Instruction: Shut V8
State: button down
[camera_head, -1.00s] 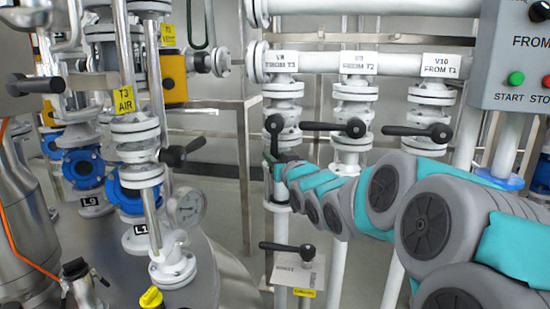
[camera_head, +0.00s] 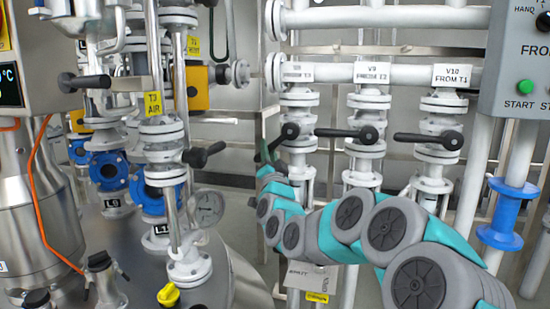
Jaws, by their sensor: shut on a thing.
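The V8 valve (camera_head: 298,97) is the left one in a row of three white valves, under a label reading "FROM T3". Its black lever (camera_head: 279,140) slants from its round hub down and to the left. My gripper (camera_head: 268,158) is at the lower end of this lever, shut on it. The gripper is small and dark in the view, and its fingers are partly hidden by my teal and grey arm, which reaches in from the lower right.
The V9 lever (camera_head: 348,134) and V10 lever (camera_head: 428,139) point left, close to the right of V8. A control panel (camera_head: 518,65) hangs at upper right. A pressure gauge (camera_head: 206,208) and piping with blue valves stand at left.

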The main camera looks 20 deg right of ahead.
jog(key=r+m+h, duration=0.1)
jog(key=m, duration=0.1)
jog(key=a+r+m+h, duration=0.1)
jog(key=m+h, duration=0.1)
jog(key=shift+w+a, duration=0.2)
jog(key=shift+w, duration=0.2)
jog(key=m+h, duration=0.1)
jog(key=r+m+h, duration=0.1)
jog(key=m, duration=0.1)
jog(key=shift+w+a+r, duration=0.1)
jog(key=shift+a, duration=0.1)
jog(key=m+h, duration=0.1)
jog(key=r+m, duration=0.1)
jog(key=m+h, duration=0.1)
jog(key=m, duration=0.1)
jog(key=shift+w+a+r+g+h, duration=0.1)
jog(key=shift+r+g+h, duration=0.2)
jog(key=shift+g, duration=0.1)
jog(key=shift+r+m+g+h+p, duration=0.15)
jog(key=shift+r+m+g+h, duration=0.15)
jog(key=shift+m+h, duration=0.4)
jog(key=shift+r+m+g+h+p, duration=0.15)
jog(key=shift+r+m+g+h, duration=0.2)
jog(key=shift+m, duration=0.55)
jog(key=shift+h, duration=0.25)
jog(key=c, duration=0.7)
grip_release()
jog(key=shift+f, duration=0.1)
